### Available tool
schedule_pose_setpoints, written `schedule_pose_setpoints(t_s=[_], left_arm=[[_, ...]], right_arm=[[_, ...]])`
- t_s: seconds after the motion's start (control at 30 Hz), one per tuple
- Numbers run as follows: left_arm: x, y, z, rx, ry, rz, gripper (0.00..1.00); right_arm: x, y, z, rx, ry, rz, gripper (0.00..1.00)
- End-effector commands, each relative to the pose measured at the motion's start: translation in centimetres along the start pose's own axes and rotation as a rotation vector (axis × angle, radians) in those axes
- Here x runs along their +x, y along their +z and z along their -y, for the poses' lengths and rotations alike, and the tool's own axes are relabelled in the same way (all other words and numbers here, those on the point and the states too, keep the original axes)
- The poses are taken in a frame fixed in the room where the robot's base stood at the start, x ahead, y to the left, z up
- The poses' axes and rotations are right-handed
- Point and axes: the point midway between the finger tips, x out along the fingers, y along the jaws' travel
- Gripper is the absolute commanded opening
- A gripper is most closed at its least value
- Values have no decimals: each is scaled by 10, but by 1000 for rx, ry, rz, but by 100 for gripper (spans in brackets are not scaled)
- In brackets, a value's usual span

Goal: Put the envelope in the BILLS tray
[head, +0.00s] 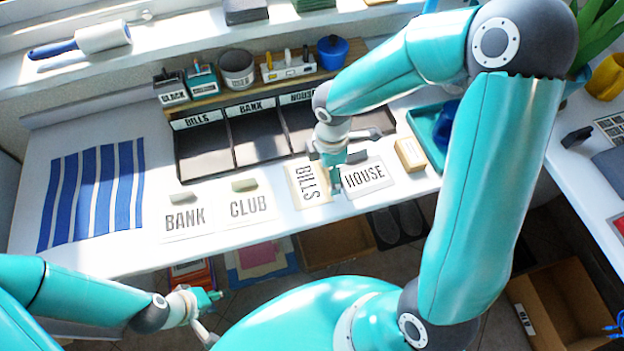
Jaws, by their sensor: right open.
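A cream envelope (307,186) marked BILLS lies turned sideways on the white counter, in front of the trays. The BILLS tray (204,153) is the leftmost of three dark compartments and looks empty. My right gripper (336,172) is open and points down over the right edge of the envelope, beside the HOUSE card. I cannot tell whether it touches the envelope. My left gripper (207,315) is low in front of the counter, away from the envelope; its jaw opening is unclear.
BANK (185,219), CLUB (249,207) and HOUSE (367,177) cards lie along the counter's front. The BANK tray (258,138) stands beside the BILLS tray; the HOUSE tray is partly behind my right arm. Pots and stamps stand on a shelf above. A striped cloth (92,192) lies left.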

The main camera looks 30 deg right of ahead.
Motion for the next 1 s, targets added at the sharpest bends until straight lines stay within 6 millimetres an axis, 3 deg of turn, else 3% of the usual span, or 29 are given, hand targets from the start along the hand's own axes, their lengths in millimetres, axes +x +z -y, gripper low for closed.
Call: schedule_pose_setpoints(t_s=[0.27, 0.53, 1.0], left_arm=[[1, 0, 0, 0, 0, 0, 40], [1, 0, 0, 0, 0, 0, 40], [-1, 0, 0, 0, 0, 0, 40]], right_arm=[[4, 0, 0, 0, 2, -1, 92], [4, 0, 0, 0, 2, -1, 48], [-1, 0, -1, 1, 3, 0, 44]])
